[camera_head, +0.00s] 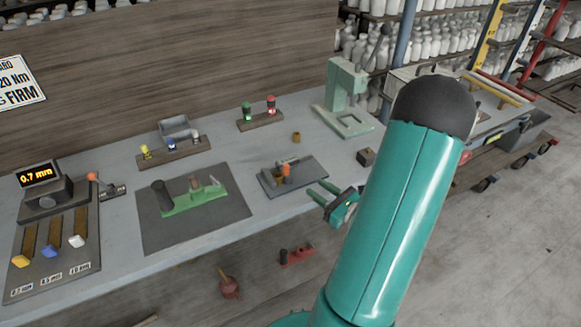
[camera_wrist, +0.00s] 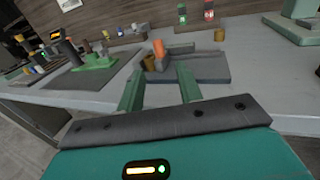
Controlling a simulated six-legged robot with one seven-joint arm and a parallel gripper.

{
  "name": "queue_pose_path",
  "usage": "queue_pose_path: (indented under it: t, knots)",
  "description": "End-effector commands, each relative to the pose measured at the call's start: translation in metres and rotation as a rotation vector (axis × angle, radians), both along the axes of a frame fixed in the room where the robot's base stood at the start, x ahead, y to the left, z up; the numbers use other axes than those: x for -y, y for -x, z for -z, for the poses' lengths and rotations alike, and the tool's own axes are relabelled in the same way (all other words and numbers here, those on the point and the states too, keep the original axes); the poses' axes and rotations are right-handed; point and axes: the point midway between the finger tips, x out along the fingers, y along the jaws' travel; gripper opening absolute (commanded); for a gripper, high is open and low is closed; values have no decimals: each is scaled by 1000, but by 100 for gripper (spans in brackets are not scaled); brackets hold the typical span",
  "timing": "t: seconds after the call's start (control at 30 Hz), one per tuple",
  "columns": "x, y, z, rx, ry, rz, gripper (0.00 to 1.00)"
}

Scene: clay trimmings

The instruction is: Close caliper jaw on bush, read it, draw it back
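A dark plate (camera_head: 308,186) near the front edge of the bench carries a small fixture with an orange upright piece (camera_head: 287,170) and a brass-coloured round piece (camera_head: 280,178), which looks like the bush. In the wrist view the orange piece (camera_wrist: 158,49) and the brass piece (camera_wrist: 149,63) stand just beyond my fingertips. I cannot make out the jaw's gap. A display (camera_head: 39,174) at the far left reads 0.7 mm.
A green fixture (camera_head: 195,200) stands on a dark mat (camera_head: 163,232) to the left. A pale green press (camera_head: 345,100) stands at the back right. A small dark block (camera_head: 365,157) and a brass ring (camera_head: 296,137) lie nearby. Racks (camera_head: 76,215) hold coloured pieces at far left.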

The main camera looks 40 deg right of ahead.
Motion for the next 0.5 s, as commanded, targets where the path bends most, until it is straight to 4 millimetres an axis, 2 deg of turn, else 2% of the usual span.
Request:
queue_pose_path:
  t: [0.5]
  knots:
    - [-6,-97,0,1,1,-12,36]
